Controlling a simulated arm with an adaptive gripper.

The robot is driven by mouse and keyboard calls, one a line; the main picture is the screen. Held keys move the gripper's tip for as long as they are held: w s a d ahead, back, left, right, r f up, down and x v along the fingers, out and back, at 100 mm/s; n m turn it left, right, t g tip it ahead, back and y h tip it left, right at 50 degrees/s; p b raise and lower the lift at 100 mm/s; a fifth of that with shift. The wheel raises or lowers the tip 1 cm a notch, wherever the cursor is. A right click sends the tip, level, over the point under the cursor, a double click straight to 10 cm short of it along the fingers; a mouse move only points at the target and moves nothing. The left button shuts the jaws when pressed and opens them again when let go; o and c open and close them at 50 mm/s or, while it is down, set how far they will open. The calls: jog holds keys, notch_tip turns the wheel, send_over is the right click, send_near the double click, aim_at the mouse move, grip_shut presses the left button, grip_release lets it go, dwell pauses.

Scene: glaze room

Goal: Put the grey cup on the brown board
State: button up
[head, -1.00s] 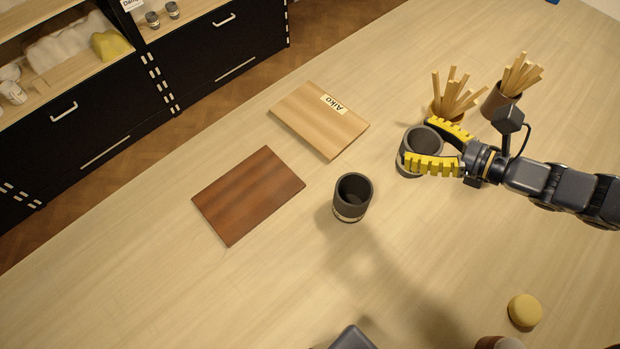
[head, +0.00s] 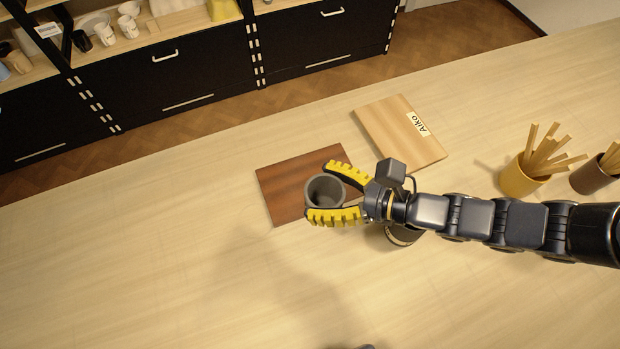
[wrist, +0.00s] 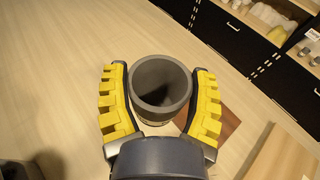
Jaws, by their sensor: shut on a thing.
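The grey cup (head: 323,191) is upright between the two yellow fingers of my gripper (head: 319,191), which is shut on it. In the head view it overlaps the right part of the brown board (head: 281,184); I cannot tell how high it is above the board. In the wrist view the cup (wrist: 160,88) sits between the fingers, its open top facing the camera. The brown board (wrist: 226,126) shows there partly behind the right finger.
A second, dark cup (head: 403,236) stands on the table, mostly hidden under my arm. A light board (head: 385,125) labelled Aiko lies right of the brown board. A yellow pot (head: 518,181) and a brown pot (head: 588,179) hold wooden sticks. The table's left front is clear.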

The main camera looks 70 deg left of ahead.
jog(key=shift+f, duration=0.85)
jog(key=shift+a+f, duration=0.15)
jog(key=shift+f, duration=0.1)
jog(key=shift+w+a+f, duration=0.55)
jog(key=shift+a+f, duration=1.6)
jog(key=shift+a, duration=0.1)
jog(key=shift+w+a+f, duration=0.5)
jog(key=shift+a+f, duration=1.65)
jog(key=shift+a, duration=0.05)
jog(key=shift+w+a+f, duration=0.55)
jog(key=shift+a+f, duration=1.6)
jog(key=shift+a, duration=0.1)
jog(key=shift+f, duration=0.2)
jog(key=o, duration=1.1)
